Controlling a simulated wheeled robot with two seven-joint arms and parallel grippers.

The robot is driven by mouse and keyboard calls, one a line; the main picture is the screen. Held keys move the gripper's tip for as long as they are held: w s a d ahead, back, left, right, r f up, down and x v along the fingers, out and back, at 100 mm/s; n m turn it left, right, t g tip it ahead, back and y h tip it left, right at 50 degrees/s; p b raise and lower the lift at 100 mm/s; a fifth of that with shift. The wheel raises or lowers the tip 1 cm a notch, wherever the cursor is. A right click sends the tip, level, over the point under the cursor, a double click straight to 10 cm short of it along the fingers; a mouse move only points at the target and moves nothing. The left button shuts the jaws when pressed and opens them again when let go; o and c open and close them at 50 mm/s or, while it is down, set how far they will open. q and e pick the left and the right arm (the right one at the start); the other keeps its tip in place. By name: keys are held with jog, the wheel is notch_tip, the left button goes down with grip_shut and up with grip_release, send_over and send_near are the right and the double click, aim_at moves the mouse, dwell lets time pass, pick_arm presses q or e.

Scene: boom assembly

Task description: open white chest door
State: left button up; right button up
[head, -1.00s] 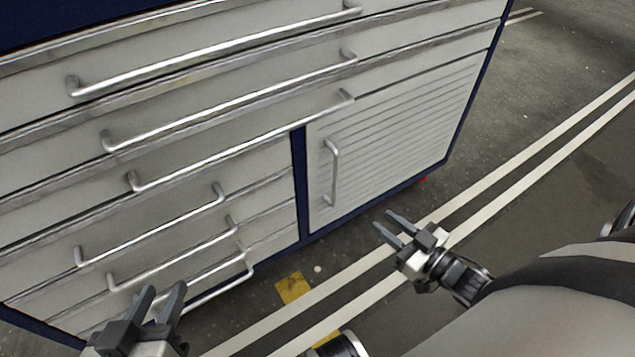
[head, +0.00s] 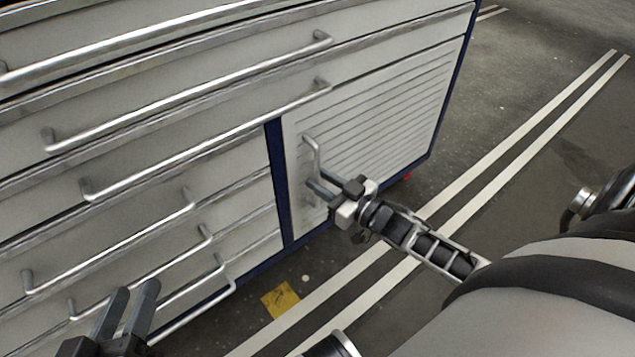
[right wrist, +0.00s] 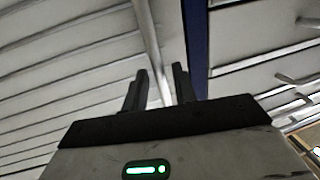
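The white chest door (head: 375,108) is the ribbed panel on the right of the chest front, and it is closed. Its vertical metal handle (head: 313,155) is on the door's left side; the lower part is hidden by my right gripper. My right gripper (head: 316,192) is at the handle's lower part, fingers open. In the right wrist view the handle (right wrist: 153,45) runs down between the two fingertips (right wrist: 160,82); contact cannot be told. My left gripper (head: 132,305) is open and empty at the lower left, in front of the drawers.
Several wide drawers with long bar handles (head: 190,100) fill the chest's left and top. A dark blue post (head: 278,180) separates the door from the lower drawers.

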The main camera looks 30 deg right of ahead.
jog(key=shift+x, duration=0.9)
grip_shut()
jog(key=shift+s, duration=0.15)
